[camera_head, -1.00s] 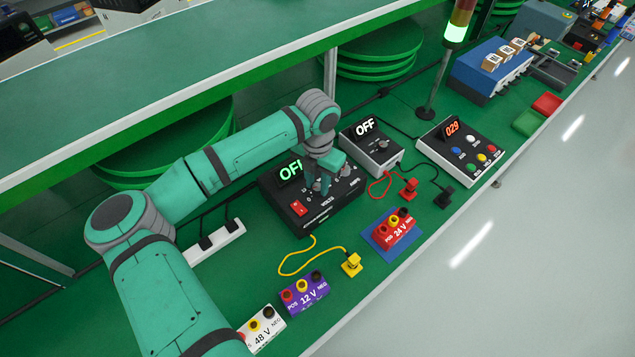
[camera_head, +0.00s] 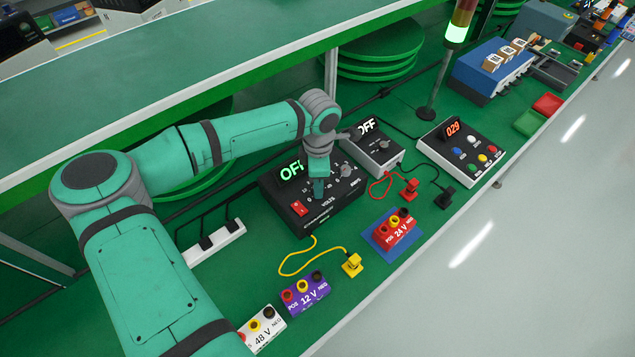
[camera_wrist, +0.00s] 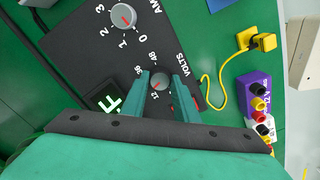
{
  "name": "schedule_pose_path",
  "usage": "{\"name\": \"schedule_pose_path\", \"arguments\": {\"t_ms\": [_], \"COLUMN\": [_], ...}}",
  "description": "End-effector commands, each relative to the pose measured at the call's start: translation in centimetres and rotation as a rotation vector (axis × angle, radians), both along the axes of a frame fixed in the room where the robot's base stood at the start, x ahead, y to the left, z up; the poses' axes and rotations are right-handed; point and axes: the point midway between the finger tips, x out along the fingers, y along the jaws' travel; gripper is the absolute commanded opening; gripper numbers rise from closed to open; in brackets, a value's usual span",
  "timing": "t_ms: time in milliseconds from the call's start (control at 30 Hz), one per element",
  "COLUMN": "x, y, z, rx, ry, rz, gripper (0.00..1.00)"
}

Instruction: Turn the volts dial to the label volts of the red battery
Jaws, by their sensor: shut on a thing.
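The black power supply (camera_head: 328,212) has a green OFF display, a red switch, a volts dial and an amps dial. My gripper (camera_head: 319,194) points down at its front panel. In the wrist view my gripper (camera_wrist: 161,76) has a finger on each side of the small grey volts dial (camera_wrist: 160,83) and is shut on it. The labels 12, 36 and 48 show around the dial; 24 is not visible, and the pointer is too small to read surely. The red battery (camera_head: 397,232), labelled 24 V, sits on a blue mat (camera_head: 383,240).
The amps dial (camera_wrist: 123,17) is close to the gripper. A purple 12 V battery (camera_head: 305,294) and a white 48 V battery (camera_head: 262,331) stand in front. A yellow plug (camera_head: 352,265) lies on its cable. A grey OFF unit (camera_head: 372,150) stands behind right.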

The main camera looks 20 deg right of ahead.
Motion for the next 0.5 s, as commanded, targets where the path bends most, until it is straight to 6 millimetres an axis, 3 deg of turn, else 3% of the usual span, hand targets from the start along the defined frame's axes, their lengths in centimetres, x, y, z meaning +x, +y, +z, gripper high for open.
{"name": "schedule_pose_path", "arguments": {"t_ms": [500], "x": [-0.09], "y": [-0.05], "z": [0.01], "rx": [-0.001], "ry": [0.001], "rz": [-0.288], "gripper": [0.05]}}
